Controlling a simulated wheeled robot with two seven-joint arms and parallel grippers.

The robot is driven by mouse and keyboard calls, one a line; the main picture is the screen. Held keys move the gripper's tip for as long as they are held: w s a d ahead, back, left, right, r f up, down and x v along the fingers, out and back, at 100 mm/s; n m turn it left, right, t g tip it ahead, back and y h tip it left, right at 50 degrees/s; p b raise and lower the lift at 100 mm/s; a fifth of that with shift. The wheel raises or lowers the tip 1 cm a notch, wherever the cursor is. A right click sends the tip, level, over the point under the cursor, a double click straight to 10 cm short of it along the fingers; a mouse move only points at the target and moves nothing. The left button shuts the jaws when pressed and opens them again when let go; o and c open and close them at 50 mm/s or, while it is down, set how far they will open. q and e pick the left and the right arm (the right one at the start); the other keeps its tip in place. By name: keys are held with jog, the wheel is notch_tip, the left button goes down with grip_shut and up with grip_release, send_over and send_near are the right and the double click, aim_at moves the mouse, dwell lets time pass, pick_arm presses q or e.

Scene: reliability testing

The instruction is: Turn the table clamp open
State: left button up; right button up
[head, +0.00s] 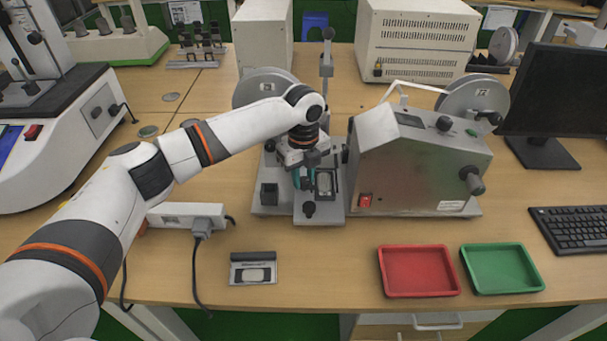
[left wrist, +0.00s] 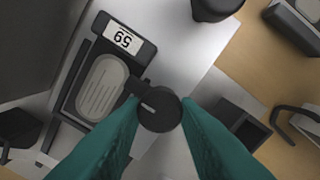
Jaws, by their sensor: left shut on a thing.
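The test machine (head: 415,175) stands in the middle of the table, with a metal base plate at its left. The table clamp (left wrist: 160,112) shows as a dark round knob with a short arm in the left wrist view. My left gripper (head: 303,180) is over the base plate, and its green fingers are shut on this knob, one on each side. In the head view my gripper and arm hide the clamp. My right gripper is not in view.
A red tray (head: 418,292) and a green tray (head: 502,289) lie at the front right. A spare holder (head: 252,281) lies on the table in front. A power strip (head: 187,210) with cables lies at the left. A monitor (head: 553,92) stands at the right.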

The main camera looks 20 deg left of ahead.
pick_arm(q)
jog(key=shift+r+n+p, duration=0.15)
jog(key=shift+n+p, duration=0.15)
jog(key=shift+p, duration=0.45)
jog(key=n+p, duration=1)
jog(key=p, duration=0.3)
jog(key=shift+s+r, duration=0.1)
jog(key=n+p, duration=0.3)
jog(key=shift+f+n+p, duration=0.2)
jog(key=shift+n+p, duration=0.85)
jog(key=shift+n, duration=1.05)
jog(key=o, duration=1)
jog(key=shift+c, duration=0.2)
